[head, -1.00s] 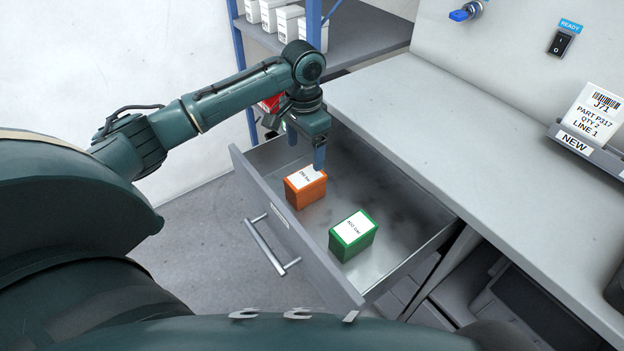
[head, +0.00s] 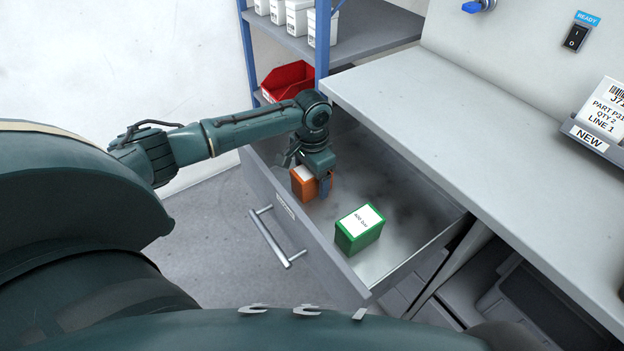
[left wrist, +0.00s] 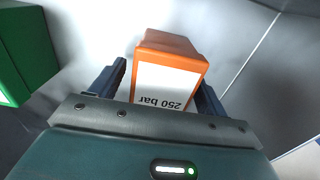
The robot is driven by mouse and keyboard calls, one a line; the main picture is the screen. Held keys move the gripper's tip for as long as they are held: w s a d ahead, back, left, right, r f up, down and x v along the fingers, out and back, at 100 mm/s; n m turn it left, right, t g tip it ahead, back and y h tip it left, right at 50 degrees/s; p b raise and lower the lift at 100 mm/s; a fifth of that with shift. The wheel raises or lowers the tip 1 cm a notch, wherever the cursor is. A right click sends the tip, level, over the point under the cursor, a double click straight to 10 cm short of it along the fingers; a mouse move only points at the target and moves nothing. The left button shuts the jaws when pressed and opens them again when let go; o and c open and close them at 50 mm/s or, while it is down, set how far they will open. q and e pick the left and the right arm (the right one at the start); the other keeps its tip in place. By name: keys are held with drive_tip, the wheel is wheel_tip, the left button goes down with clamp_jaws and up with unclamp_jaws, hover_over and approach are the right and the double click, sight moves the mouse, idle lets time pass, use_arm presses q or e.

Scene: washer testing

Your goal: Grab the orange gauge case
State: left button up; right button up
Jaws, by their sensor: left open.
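The orange gauge case (head: 303,184) stands in the open drawer near its front wall, partly hidden by my left gripper (head: 312,188) in the head view. In the left wrist view the orange case (left wrist: 172,45) shows a white label reading "250 bar". My left gripper (left wrist: 160,88) is open, with one blue finger on each side of the case. Whether the fingers touch it cannot be told. My right gripper is not in view.
A green case (head: 350,238) stands in the same drawer (head: 400,250), to the right of the orange one. The worktop (head: 440,100) overhangs the drawer's back. A shelf with a red bin (head: 288,80) stands behind.

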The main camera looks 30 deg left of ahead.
use_arm(q)
drive_tip(key=shift+c, duration=0.4)
drive_tip(key=shift+r, duration=0.1)
drive_tip(key=c, duration=1.1)
